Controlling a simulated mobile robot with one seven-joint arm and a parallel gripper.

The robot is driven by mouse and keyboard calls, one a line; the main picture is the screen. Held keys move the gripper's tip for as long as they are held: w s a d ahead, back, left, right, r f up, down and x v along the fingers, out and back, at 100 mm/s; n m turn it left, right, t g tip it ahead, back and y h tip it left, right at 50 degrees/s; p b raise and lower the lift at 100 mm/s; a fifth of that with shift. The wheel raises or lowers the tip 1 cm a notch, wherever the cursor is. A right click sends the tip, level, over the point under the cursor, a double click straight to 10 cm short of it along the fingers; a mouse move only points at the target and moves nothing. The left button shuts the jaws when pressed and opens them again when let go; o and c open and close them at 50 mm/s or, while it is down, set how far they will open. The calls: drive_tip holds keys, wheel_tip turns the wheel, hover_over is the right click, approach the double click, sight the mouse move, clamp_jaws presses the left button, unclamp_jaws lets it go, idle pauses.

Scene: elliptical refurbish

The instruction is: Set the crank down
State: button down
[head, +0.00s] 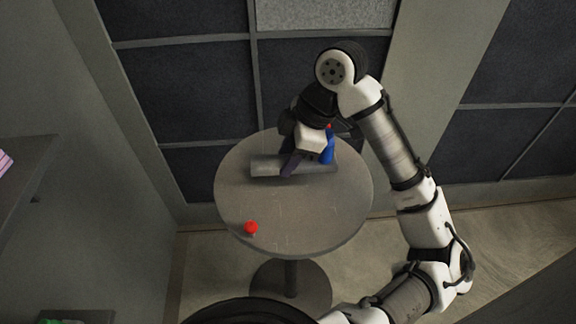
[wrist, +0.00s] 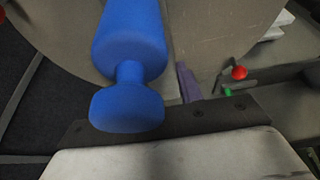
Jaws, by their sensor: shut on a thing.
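The crank appears to be the piece with a blue, spool-shaped handle (head: 327,150) at my gripper (head: 306,158). The blue handle also fills the upper left of the wrist view (wrist: 130,45), close to the camera. My gripper is shut on the crank over the back half of the round grey table (head: 300,213). A purple piece (head: 291,163) slants down beside the handle. I cannot tell whether the crank touches the table.
A red knob (head: 251,228) stands near the table's front left edge. The wrist view also shows a red ball (wrist: 239,73) and a small green piece (wrist: 227,92). The table's front and right are clear. A dark panelled wall (head: 190,90) rises behind; a shelf (head: 30,170) is at left.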

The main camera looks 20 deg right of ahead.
drive_tip(key=shift+f, duration=1.8)
drive_tip(key=shift+f, duration=0.2)
drive_tip(key=c, duration=0.9)
unclamp_jaws()
drive_tip(key=shift+r, duration=0.1)
drive_tip(key=v, duration=1.2)
drive_tip(key=shift+r, duration=0.1)
